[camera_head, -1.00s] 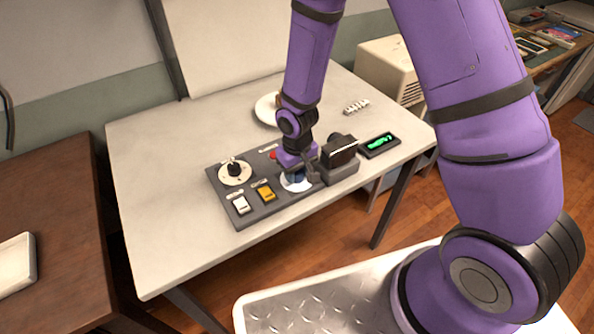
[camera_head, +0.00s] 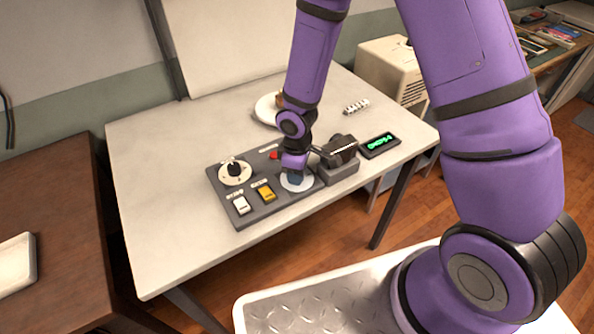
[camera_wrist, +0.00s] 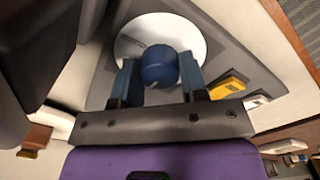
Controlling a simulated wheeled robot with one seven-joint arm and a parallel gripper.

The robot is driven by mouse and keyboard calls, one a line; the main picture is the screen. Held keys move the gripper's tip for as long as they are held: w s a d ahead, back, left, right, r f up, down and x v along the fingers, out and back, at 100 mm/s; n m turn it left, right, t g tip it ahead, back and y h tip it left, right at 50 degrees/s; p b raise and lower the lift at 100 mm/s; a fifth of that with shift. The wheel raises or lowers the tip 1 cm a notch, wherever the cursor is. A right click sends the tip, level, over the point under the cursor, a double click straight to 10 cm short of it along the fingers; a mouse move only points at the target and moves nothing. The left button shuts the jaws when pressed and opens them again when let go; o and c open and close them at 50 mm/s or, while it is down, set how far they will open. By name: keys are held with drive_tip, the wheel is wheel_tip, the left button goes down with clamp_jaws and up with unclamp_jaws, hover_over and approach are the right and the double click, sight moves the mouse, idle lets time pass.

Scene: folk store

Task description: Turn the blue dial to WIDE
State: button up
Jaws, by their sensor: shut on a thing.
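The blue dial (camera_wrist: 159,69) sits on a round white plate (camera_wrist: 197,45) on the dark grey control panel (camera_head: 258,215). In the head view the dial (camera_head: 295,179) is partly covered by my gripper (camera_head: 293,174). In the wrist view my gripper (camera_wrist: 158,80) has one finger on each side of the dial and is shut on it. A small light mark shows on the dial's lower side in the wrist view, and a grey mark lies on the white plate. I cannot read any WIDE label.
The panel also carries a black knob on a cream disc (camera_head: 235,171), a white switch (camera_head: 241,205), a yellow switch (camera_head: 267,194) and a red button (camera_head: 274,155). A dark device (camera_head: 341,152) stands close to my gripper. A green-lit display (camera_head: 380,145) is farther right.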

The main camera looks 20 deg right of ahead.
idle(0.3)
drive_tip(key=o, duration=0.9)
wheel_tip(320, 180, up, 11)
drive_tip(key=shift+f, duration=0.1)
idle(0.6)
